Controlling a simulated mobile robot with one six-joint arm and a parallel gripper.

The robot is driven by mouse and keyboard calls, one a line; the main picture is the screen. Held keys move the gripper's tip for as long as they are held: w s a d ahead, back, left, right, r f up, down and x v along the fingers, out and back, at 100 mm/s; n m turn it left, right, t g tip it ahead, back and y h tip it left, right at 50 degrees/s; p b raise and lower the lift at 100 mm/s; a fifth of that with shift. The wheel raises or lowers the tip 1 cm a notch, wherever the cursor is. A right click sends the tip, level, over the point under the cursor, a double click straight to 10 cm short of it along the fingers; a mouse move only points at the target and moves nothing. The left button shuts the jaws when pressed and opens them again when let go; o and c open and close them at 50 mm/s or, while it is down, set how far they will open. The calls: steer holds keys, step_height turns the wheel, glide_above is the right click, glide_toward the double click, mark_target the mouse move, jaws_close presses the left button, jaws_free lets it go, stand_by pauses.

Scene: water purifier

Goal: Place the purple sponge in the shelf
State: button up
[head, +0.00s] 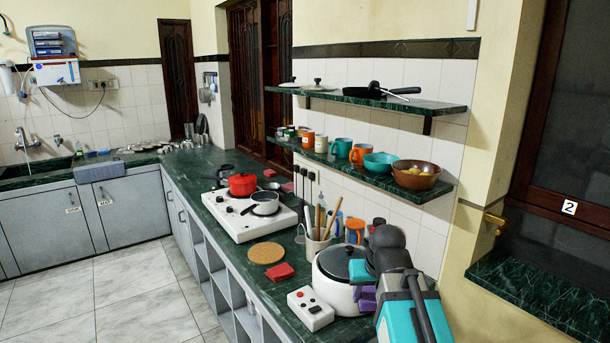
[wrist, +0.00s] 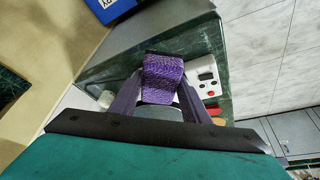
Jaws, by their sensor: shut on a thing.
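The purple sponge (wrist: 163,80) is held between the two fingers of my gripper (wrist: 162,92) in the wrist view. In the head view a small purple patch, likely the sponge (head: 367,299), shows beside the white cooker, partly hidden by my arm. My gripper is low at the near right end of the counter, below the wall shelves. The lower green marble shelf (head: 345,162) holds cups and bowls. The upper green marble shelf (head: 415,104) holds a black pan and lids. Open shelf compartments (head: 217,275) also run under the counter.
The white cooker (head: 336,292) with a dark lid stands close to my gripper. A utensil pot (head: 318,247), red sponge (head: 280,271), round cork mat (head: 266,253), white control box (head: 311,308) and stove (head: 240,218) occupy the counter. The floor at left is clear.

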steer(key=shift+s+f, duration=0.9)
steer(key=shift+f, duration=0.15)
steer(key=shift+d, duration=0.15)
